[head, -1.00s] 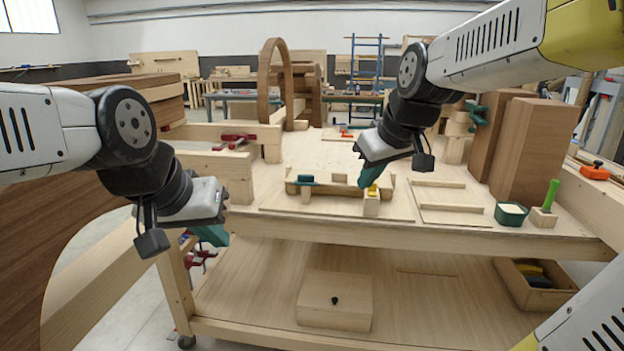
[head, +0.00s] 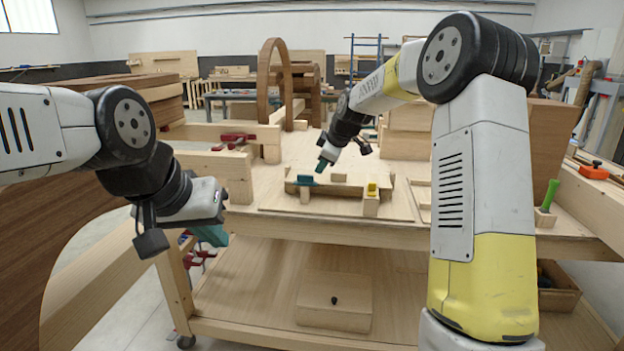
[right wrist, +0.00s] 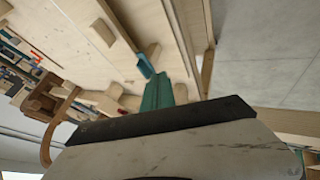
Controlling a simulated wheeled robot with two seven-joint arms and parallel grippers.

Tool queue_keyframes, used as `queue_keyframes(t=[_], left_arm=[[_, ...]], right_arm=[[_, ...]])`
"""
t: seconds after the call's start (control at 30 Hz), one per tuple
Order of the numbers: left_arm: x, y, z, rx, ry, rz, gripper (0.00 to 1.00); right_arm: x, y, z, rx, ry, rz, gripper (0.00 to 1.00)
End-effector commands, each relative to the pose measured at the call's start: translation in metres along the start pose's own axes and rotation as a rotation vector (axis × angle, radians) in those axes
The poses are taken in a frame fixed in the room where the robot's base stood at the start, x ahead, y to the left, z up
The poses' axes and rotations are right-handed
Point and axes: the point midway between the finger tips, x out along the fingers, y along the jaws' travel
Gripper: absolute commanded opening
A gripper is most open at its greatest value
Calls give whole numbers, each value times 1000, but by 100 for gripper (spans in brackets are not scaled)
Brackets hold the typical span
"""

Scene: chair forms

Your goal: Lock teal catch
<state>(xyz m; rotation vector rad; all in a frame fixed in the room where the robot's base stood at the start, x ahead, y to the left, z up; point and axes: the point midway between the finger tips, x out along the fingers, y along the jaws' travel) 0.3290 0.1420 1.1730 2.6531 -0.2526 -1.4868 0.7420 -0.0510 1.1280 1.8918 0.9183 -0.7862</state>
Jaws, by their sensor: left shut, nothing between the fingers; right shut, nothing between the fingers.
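The teal catch (head: 305,180) sits at the left end of the wooden form (head: 338,187) on the bench. It also shows in the right wrist view (right wrist: 145,66), just beyond the fingertips. A yellow catch (head: 372,188) sits at the form's right end. My right gripper (head: 322,165) is shut and empty, its teal fingers just above and right of the teal catch. In the right wrist view the fingers (right wrist: 160,92) look close to the catch; I cannot tell whether they touch. My left gripper (head: 213,235) is shut and empty, off the bench's front left edge.
A red clamp (head: 234,140) lies on the wooden frame at back left. A tall brown block (head: 550,150) stands at the right. A green-handled tool (head: 549,196) and an orange item (head: 594,170) are on the right side. A drawer box (head: 335,300) sits on the lower shelf.

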Motion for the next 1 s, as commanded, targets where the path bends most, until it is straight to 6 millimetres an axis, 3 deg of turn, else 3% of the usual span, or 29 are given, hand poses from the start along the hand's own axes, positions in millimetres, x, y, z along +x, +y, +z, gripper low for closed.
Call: queue_keyframes(t=[0.27,0.43,0.87,1.0], left_arm=[[0,0,0,0,0,0,0],[0,0,0,0,0,0,0],[0,0,0,0,0,0,0],[0,0,0,0,0,0,0]], right_arm=[[0,0,0,1,0,0,0],[12,-1,0,2,0,-2,0],[100,-1,0,2,-1,-3,0],[110,18,0,2,0,2,0]])
